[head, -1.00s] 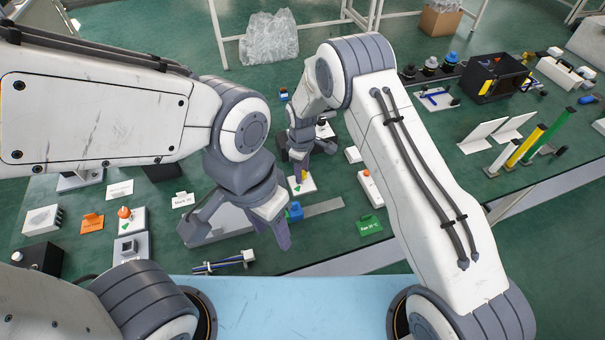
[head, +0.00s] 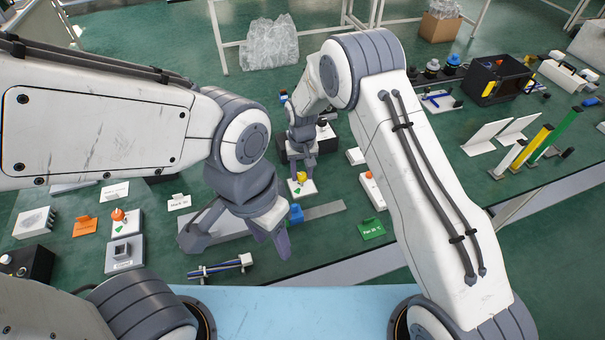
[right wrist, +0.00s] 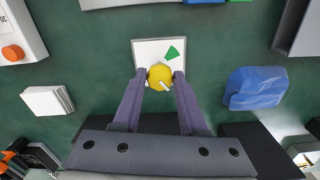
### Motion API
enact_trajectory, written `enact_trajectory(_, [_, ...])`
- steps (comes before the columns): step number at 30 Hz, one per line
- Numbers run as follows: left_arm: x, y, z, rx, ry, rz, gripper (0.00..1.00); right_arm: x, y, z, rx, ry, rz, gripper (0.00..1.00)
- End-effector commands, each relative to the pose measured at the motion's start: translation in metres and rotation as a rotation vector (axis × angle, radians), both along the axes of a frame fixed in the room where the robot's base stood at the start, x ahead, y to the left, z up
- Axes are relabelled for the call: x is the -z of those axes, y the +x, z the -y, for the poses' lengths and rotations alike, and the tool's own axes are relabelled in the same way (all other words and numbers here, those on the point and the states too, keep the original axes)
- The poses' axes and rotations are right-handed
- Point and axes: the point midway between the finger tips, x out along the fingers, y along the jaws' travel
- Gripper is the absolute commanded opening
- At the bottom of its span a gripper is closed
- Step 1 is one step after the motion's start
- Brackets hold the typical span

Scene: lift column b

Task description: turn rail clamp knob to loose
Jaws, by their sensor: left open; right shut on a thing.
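A yellow knob (right wrist: 160,76) sits on a white plate (right wrist: 146,48) with a green wedge mark (right wrist: 173,52) at its upper right in the right wrist view. A short white mark shows on the knob; I cannot tell exactly which way it points. My right gripper (right wrist: 160,78) is shut on the knob, one finger on each side. In the head view the yellow knob (head: 302,177) shows just under my right gripper (head: 302,170), on its white plate (head: 304,189). My left gripper (head: 238,240) is open and empty, nearer to me, above the bench.
A blue block (head: 296,213) stands by a grey rail (head: 325,209), in front of the knob plate. An orange knob (head: 118,214) on a white plate is at the left. A green card (head: 371,228) lies at the right.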

Motion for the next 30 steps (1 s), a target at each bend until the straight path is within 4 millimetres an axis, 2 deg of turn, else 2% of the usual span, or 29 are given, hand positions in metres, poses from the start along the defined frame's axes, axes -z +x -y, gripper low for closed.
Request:
enact_trajectory(15, [0.0092, 0.0000, 0.0000, 0.000, 0.000, 0.000, 0.50, -0.0015, 0.0025, -0.0007, 0.447, 0.003, 0.007, 0.00])
enact_trajectory(22, [0.0109, 0.0000, 0.0000, 0.000, 0.000, 0.000, 0.50, -0.0018, 0.0028, -0.0008, 0.570, 0.003, 0.008, 0.00])
enact_trajectory(30, [0.0116, 0.0000, 0.0000, 0.000, 0.000, 0.000, 0.50, -0.0021, 0.0031, -0.0009, 0.635, 0.004, 0.008, 0.00])
